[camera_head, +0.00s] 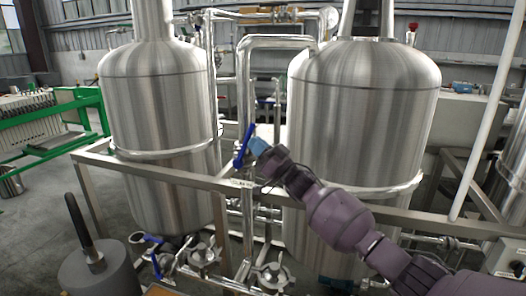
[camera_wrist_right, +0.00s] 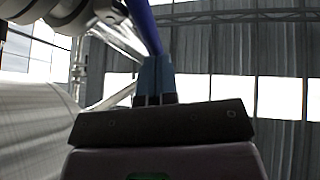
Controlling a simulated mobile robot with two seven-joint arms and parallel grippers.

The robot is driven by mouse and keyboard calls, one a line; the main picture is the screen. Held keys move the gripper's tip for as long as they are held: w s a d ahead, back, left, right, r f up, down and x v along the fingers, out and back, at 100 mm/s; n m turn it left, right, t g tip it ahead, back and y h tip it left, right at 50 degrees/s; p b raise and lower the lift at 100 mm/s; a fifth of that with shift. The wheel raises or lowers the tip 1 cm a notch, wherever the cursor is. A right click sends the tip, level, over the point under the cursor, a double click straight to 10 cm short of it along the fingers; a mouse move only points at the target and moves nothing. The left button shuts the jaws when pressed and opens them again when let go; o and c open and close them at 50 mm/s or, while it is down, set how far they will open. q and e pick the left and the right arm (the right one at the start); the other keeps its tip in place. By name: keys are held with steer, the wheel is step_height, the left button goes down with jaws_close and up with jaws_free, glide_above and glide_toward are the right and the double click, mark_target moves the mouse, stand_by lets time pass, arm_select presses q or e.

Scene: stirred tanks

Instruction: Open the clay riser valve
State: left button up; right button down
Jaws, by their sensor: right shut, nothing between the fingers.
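A blue lever handle (camera_head: 243,147) sits on the upright steel riser pipe (camera_head: 244,95) between the two tanks, just above the front rail. The lever is steeply slanted, its top leaning right. My right gripper (camera_head: 257,147) has blue fingertips right beside the lever, on its right side. In the right wrist view the shut fingers (camera_wrist_right: 155,82) point up at the blue lever (camera_wrist_right: 145,25), which passes behind or against their tips. I cannot tell whether they touch. The valve body is mostly hidden by the gripper and lever. My left gripper is not in view.
Steel tanks stand left (camera_head: 160,100) and right (camera_head: 360,110) of the pipe. A metal rail (camera_head: 190,176) with a small white label crosses in front, below my right arm. Lower blue-handled valves (camera_head: 153,239) and pumps (camera_head: 202,255) sit near the floor.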

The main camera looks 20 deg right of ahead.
steer(key=shift+x, duration=1.4)
steer(key=shift+a, duration=0.2)
steer(key=shift+s, duration=0.1)
